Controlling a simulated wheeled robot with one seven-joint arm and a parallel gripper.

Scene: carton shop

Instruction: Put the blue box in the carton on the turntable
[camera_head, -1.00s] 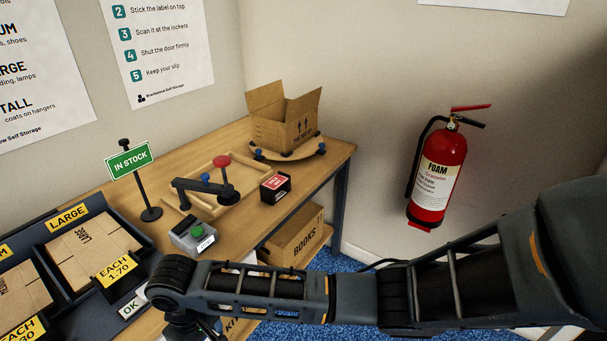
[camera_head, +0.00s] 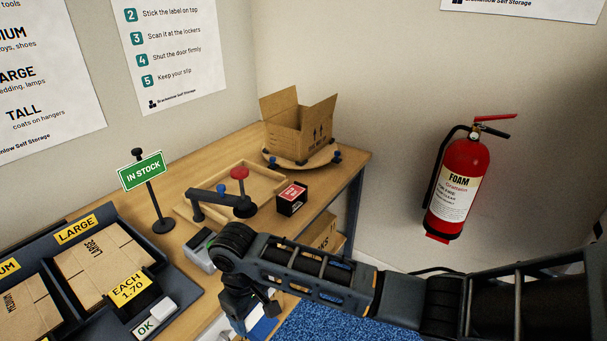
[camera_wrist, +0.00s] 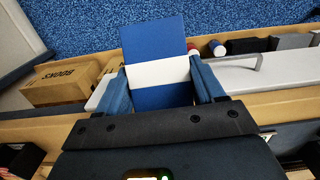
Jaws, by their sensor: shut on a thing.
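The blue box (camera_wrist: 158,98), blue with a white band, is between the fingers of my gripper (camera_wrist: 162,88) in the wrist view, and the gripper is shut on it. In the head view my gripper (camera_head: 262,318) hangs at the bench's front edge, and part of the blue box (camera_head: 264,328) shows below my arm. The open carton (camera_head: 296,136), brown with raised flaps, stands on the round wooden turntable (camera_head: 323,157) at the far right end of the bench. My gripper is well apart from the carton. The carton's inside is mostly hidden by its walls.
A small black box with a red label (camera_head: 292,198) and a wooden frame with a red-knobbed arm (camera_head: 240,173) stand in front of the turntable. An IN STOCK sign (camera_head: 141,171) stands to the left. A BOOKS carton (camera_wrist: 62,82) is below. A fire extinguisher (camera_head: 457,185) hangs on the wall.

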